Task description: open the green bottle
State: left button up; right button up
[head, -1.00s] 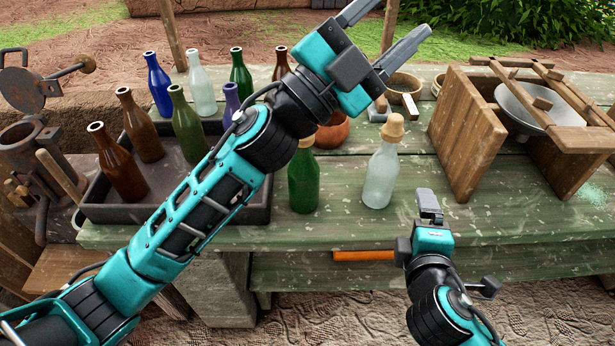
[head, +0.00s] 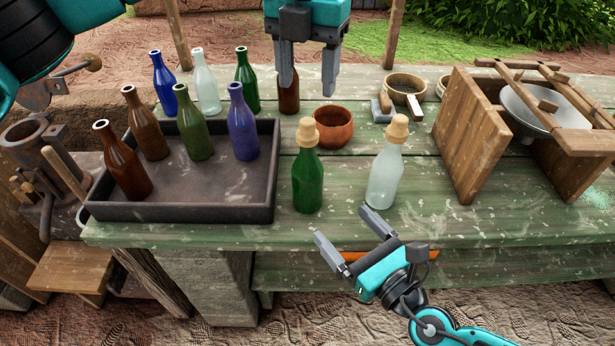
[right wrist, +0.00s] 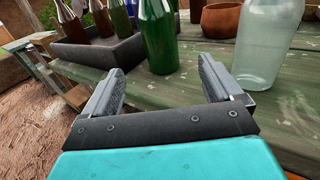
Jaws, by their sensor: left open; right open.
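The green bottle (head: 307,178) stands upright on the table with a cork (head: 308,132) in its mouth. In the right wrist view the green bottle (right wrist: 158,40) stands beyond and between the open fingers, its top cut off by the frame. My right gripper (head: 345,232) is open and empty, in front of the bottle, a little to its right and near the table's front edge; its fingers also show in the right wrist view (right wrist: 158,85). My left gripper (head: 308,78) is open and empty, pointing down above and behind the cork, apart from it.
A corked clear bottle (head: 384,176) stands close to the right of the green one. A clay bowl (head: 333,128) is behind them. A dark tray (head: 180,209) with several uncorked bottles lies left. A wooden frame (head: 470,140) stands right. The table front between tray and frame is mostly clear.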

aim_at(316, 195)
jog(key=x, duration=1.2)
jog(key=shift+w+a+r, duration=0.1)
jog(key=shift+w+a, duration=0.1)
jog(key=shift+w, duration=0.1)
